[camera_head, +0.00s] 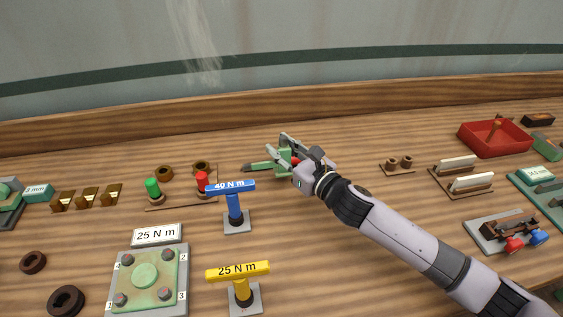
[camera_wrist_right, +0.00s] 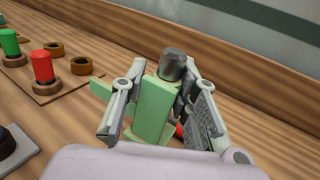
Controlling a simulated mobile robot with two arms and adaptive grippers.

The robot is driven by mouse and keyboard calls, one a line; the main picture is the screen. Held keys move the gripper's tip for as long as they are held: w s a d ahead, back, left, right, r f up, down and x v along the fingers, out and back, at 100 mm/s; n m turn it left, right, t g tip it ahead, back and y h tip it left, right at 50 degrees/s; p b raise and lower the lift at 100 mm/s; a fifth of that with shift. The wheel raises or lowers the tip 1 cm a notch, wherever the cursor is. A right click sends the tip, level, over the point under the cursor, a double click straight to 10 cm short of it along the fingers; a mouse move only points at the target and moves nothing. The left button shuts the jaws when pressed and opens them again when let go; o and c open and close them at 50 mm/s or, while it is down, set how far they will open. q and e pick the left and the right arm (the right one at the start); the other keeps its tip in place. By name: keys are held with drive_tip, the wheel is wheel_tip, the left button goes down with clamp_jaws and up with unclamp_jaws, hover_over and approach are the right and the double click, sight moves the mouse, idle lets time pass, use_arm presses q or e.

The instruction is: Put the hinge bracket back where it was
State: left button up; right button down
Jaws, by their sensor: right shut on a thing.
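My right gripper (camera_head: 288,157) reaches in from the lower right to the back middle of the bench. It is shut on a green bracket-like piece, the likely hinge bracket (camera_head: 262,166). In the right wrist view the green block (camera_wrist_right: 153,110) sits between the two fingers, with a grey cylinder (camera_wrist_right: 172,64) at its top and a flat green arm sticking out to the left. A small red part shows behind the right finger. The fingers hide part of the piece, and I cannot tell whether it touches the bench. My left gripper is not in view.
A board with a green peg (camera_head: 153,188) and a red peg (camera_head: 202,182) stands left of the gripper. A blue 40 N m tool (camera_head: 233,205) and a yellow 25 N m tool (camera_head: 240,285) stand in front. A red tray (camera_head: 466,136) lies far right.

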wheel_tip(320, 180, down, 4)
drive_tip(key=shift+r, duration=0.15)
drive_tip(key=shift+f+b, duration=0.2)
drive_tip(key=shift+b, duration=0.2)
drive_tip(key=c, duration=1.2)
unclamp_jaws()
drive_tip(key=shift+c, duration=0.2)
